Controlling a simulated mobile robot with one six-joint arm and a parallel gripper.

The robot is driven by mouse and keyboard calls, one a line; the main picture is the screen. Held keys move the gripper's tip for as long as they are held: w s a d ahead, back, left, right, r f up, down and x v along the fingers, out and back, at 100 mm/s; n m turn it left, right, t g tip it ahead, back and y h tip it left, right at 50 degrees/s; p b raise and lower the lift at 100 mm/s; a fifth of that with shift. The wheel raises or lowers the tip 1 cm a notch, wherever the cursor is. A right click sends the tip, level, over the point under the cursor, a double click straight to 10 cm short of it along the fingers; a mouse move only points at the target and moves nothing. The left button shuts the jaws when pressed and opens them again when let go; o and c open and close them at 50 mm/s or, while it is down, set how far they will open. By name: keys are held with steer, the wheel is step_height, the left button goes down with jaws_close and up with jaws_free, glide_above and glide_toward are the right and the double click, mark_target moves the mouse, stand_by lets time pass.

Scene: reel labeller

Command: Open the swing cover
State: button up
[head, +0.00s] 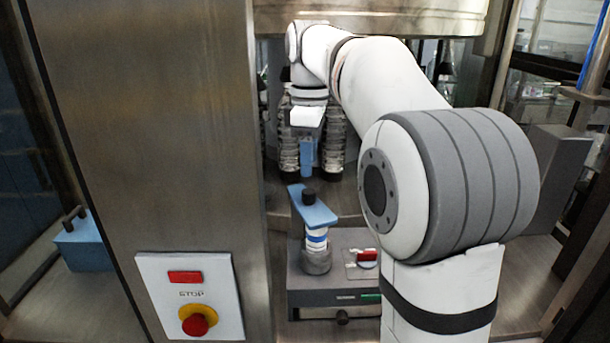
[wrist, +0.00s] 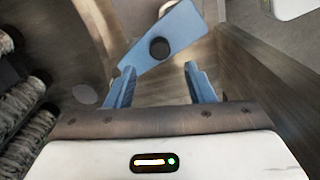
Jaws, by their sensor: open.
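The swing cover appears to be the flat blue plate (head: 322,214) with a black round knob (head: 309,196). It lies across the top of a short post with white and blue bands. In the wrist view the blue plate (wrist: 182,24) runs from upper right to lower left, with its knob (wrist: 159,47) near the middle. My gripper (head: 306,174) is above and behind the plate in the head view, pointing down. In the wrist view its two blue fingers (wrist: 159,69) are open and empty, with the knob just beyond the gap. They look apart from the plate.
A grey machine base (head: 335,280) with a red switch (head: 367,255) stands under the post. Ribbed dark cylinders (head: 334,135) stand close behind my gripper. A steel column (head: 165,130) with a stop-button panel (head: 190,295) bounds the left. A grey wall (wrist: 275,85) is at right in the wrist view.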

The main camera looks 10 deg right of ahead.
mark_target(309, 191)
step_height(309, 191, down, 7)
steer(key=shift+f, duration=0.2)
stand_by(0.3)
jaws_close()
stand_by(0.4)
